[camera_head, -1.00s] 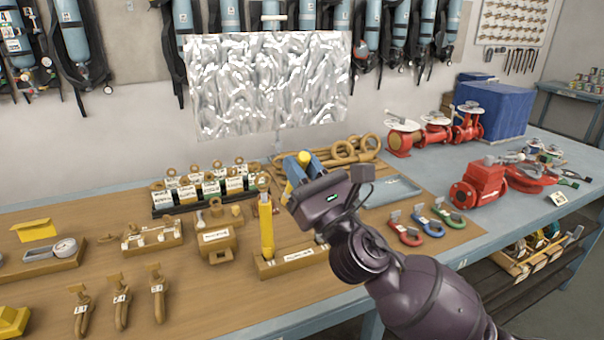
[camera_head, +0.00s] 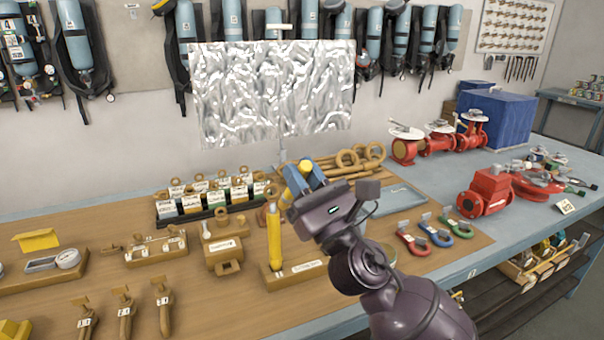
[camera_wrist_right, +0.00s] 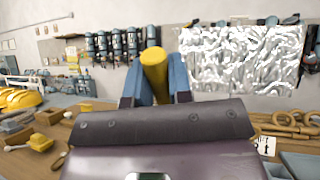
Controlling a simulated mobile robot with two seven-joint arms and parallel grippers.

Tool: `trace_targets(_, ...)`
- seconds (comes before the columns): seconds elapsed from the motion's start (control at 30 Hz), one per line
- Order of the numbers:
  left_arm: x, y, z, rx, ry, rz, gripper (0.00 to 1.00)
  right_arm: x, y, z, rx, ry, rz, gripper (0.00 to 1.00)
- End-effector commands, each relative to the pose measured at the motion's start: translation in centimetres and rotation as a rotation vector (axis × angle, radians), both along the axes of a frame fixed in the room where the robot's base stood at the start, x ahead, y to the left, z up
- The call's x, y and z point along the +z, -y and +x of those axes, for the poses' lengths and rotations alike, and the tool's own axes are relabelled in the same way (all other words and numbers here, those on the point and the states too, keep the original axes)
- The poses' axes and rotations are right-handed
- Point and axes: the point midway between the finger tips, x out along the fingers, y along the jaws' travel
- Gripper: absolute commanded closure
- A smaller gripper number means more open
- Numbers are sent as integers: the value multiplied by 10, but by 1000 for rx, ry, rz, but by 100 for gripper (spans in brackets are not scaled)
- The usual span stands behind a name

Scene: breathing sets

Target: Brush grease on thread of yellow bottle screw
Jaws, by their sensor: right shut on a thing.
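The yellow bottle screw (camera_head: 274,237) stands upright in a wooden block with a label (camera_head: 293,273) near the middle of the bench. Its brownish top end is just left of my right gripper in the head view. My right gripper (camera_head: 305,172) has blue fingers shut on a yellow round-ended handle (camera_head: 306,166). The handle also shows between the fingers in the right wrist view (camera_wrist_right: 154,70). My left gripper is not in view.
Red, blue and green shackles (camera_head: 437,236) lie to the right of my arm. Wooden fittings (camera_head: 222,252) lie to the left. Red valves (camera_head: 486,192) and a blue crate (camera_head: 502,117) stand farther right.

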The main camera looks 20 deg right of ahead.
Motion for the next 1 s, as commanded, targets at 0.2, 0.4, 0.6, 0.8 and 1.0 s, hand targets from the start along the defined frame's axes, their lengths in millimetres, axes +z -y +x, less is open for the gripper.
trace_targets(0.2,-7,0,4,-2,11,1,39,-9,-1,8,0,2,0,100)
trace_targets(0.4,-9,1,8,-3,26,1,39,-19,-1,18,0,0,0,100)
trace_targets(0.6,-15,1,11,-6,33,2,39,-27,-2,27,0,1,0,100)
trace_targets(0.8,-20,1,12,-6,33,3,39,-33,-2,33,-1,1,0,100)
trace_targets(1.0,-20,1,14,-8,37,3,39,-35,-2,36,-1,0,1,100)
